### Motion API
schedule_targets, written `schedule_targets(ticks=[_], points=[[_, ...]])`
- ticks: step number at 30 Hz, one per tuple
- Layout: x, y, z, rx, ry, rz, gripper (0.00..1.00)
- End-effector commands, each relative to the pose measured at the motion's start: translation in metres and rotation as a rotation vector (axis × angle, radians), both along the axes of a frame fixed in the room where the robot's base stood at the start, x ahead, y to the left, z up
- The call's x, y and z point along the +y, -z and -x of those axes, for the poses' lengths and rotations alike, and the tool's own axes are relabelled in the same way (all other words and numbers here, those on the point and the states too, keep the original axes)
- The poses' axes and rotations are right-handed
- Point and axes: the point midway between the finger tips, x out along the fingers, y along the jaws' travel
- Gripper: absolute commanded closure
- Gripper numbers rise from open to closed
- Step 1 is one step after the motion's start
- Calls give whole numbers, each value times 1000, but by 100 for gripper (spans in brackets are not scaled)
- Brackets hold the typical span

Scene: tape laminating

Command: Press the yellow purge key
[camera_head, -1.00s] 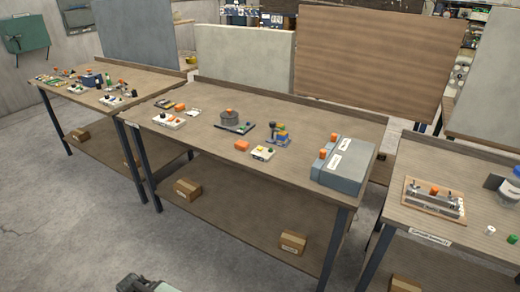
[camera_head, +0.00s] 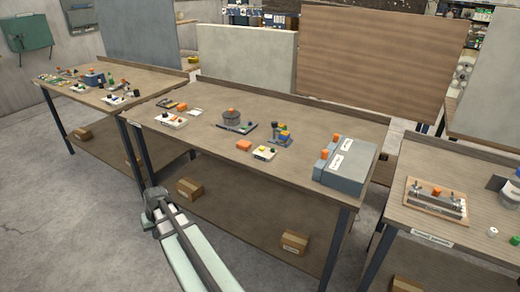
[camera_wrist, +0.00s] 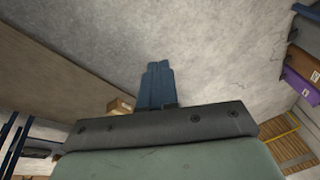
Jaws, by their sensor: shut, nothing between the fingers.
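A small white box (camera_head: 264,154) with a yellow key (camera_head: 262,150) and a dark green key sits near the front edge of the middle bench. A second white box (camera_head: 170,121) at the bench's left end also carries coloured keys; neither label is readable. In the wrist view my gripper (camera_wrist: 158,66) has its blue fingers together and empty, with concrete floor behind them. No keys show in that view. In the head view my arm reaches up from the bottom, left of centre, in front of the bench and apart from both boxes.
The middle bench (camera_head: 210,147) also bears an orange block (camera_head: 243,145), a round grey device (camera_head: 231,118), a blue and yellow device (camera_head: 283,135) and a large grey case (camera_head: 345,165). Cardboard boxes (camera_head: 295,242) lie on its lower shelf. More benches stand left and right.

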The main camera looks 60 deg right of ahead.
Motion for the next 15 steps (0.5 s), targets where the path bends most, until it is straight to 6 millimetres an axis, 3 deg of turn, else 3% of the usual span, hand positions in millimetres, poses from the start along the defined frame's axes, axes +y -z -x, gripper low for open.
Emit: schedule_targets(ticks=[1, 15], points=[[-19, -9, -4, -19, 30, -3, 100], [-164, -79, -2, -168, 257, -34, 100]])
